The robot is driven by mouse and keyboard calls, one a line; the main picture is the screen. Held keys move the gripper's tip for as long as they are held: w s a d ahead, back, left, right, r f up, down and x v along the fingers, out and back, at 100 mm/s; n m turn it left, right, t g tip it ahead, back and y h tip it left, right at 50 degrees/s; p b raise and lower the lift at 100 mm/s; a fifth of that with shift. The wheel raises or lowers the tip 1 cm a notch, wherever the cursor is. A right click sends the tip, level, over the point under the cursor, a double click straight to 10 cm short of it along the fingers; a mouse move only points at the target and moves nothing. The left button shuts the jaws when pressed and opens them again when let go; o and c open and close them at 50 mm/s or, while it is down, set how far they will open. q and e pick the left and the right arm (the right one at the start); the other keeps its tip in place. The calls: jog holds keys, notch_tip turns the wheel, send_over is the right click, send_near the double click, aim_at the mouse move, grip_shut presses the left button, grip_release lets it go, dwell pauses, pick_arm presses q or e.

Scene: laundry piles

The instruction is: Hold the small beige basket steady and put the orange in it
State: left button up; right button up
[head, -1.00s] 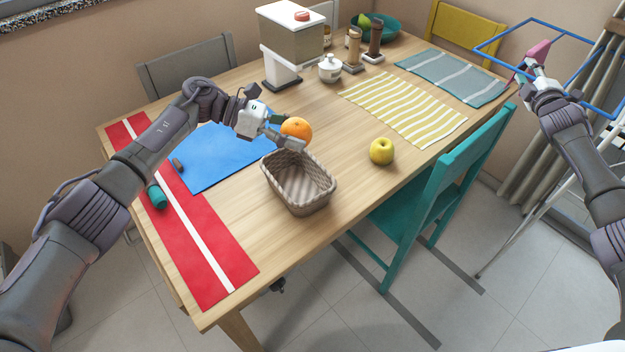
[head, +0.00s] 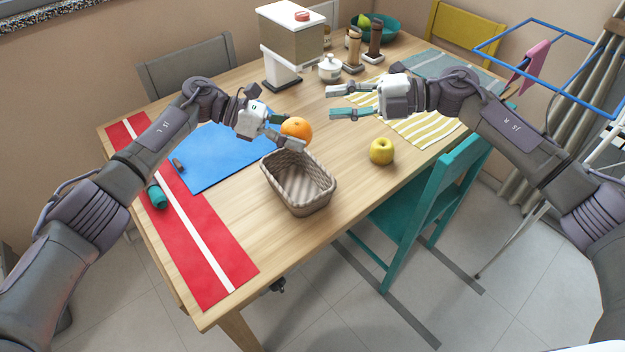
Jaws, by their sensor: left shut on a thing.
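The orange (head: 296,130) is between the fingers of my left gripper (head: 288,134), just above and behind the basket's back rim. The gripper is shut on it; the lower finger covers the orange's underside, and the far finger is mostly hidden. The small beige woven basket (head: 300,198) stands upright near the table's front edge. No orange shows inside it. My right gripper (head: 336,103) is open and empty, pointing left above the table. It is behind and to the right of the basket, apart from the orange.
A yellow apple (head: 381,151) lies right of the basket. A blue mat (head: 222,158) and a red mat (head: 210,262) lie to the left. A teal chair (head: 435,195) stands at the right edge. A white-based dispenser (head: 290,45), a jar and mills stand at the back.

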jog(key=s+a+f+g+h, duration=0.4)
jog(key=s+a+f+h, duration=0.1)
jog(key=s+a+f, duration=0.25)
jog(key=m+t+h, duration=0.3)
jog(key=m+h, duration=0.6)
jog(key=h, duration=0.1)
send_over(307, 215)
jog(key=s+d, duration=0.1)
jog(key=s, duration=0.1)
notch_tip(307, 215, down, 6)
jog(key=f, duration=0.3)
jog(key=w+f, duration=0.1)
jog(key=f, duration=0.3)
jog(key=w+a+f, duration=0.1)
jog(key=f, duration=0.3)
jog(key=shift+f, duration=0.25)
jog(key=shift+d, duration=0.1)
grip_shut()
